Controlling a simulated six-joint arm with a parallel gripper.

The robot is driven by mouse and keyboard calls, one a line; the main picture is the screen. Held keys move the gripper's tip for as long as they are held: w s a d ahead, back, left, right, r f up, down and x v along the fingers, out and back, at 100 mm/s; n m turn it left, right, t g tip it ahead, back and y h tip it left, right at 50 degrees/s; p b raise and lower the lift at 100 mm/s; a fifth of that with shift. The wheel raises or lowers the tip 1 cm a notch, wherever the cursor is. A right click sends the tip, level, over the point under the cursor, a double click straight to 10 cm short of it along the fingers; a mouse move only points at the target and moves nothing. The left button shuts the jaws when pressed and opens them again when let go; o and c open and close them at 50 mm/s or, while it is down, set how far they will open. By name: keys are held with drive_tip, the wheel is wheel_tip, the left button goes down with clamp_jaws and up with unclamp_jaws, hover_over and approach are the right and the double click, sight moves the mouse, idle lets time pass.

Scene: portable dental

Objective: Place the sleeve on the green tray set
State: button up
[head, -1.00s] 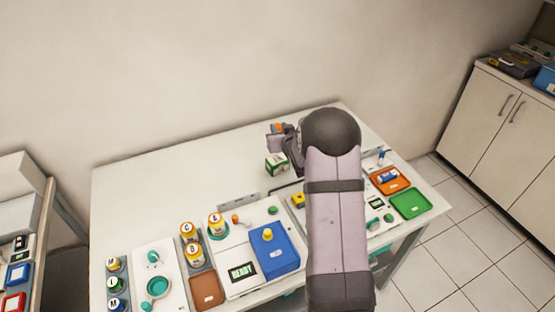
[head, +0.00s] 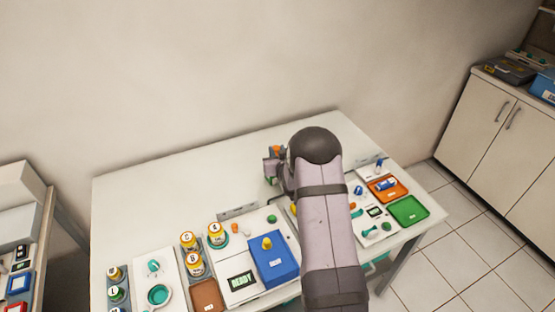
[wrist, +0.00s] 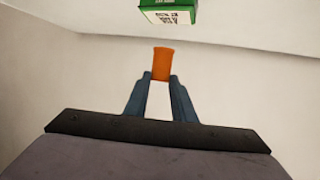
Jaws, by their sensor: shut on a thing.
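The sleeve is a small orange cylinder (wrist: 162,63), held between the fingertips of my gripper (wrist: 161,80) in the wrist view. My gripper is shut on it. In the head view, the orange sleeve (head: 275,150) shows at the tip of my gripper (head: 271,163), above the back of the white table. The green tray (head: 408,211) lies empty at the table's right end, well away from my gripper. My arm covers part of the table between them.
A green and white box (wrist: 168,12) stands near my gripper, mostly hidden in the head view. An orange tray (head: 383,188) with a blue item lies behind the green tray. A blue box (head: 272,262) and several yellow-topped bottles (head: 190,245) stand front left. The table's back left is clear.

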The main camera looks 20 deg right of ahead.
drive_tip(key=shift+f, duration=0.3)
drive_tip(key=shift+f+p, duration=0.7)
drive_tip(key=shift+f, duration=1.25)
drive_tip(key=shift+f+b, duration=0.25)
drive_tip(key=shift+b, duration=0.05)
drive_tip(key=o, duration=1)
drive_tip(key=shift+r, duration=0.1)
drive_tip(key=shift+r, duration=0.1)
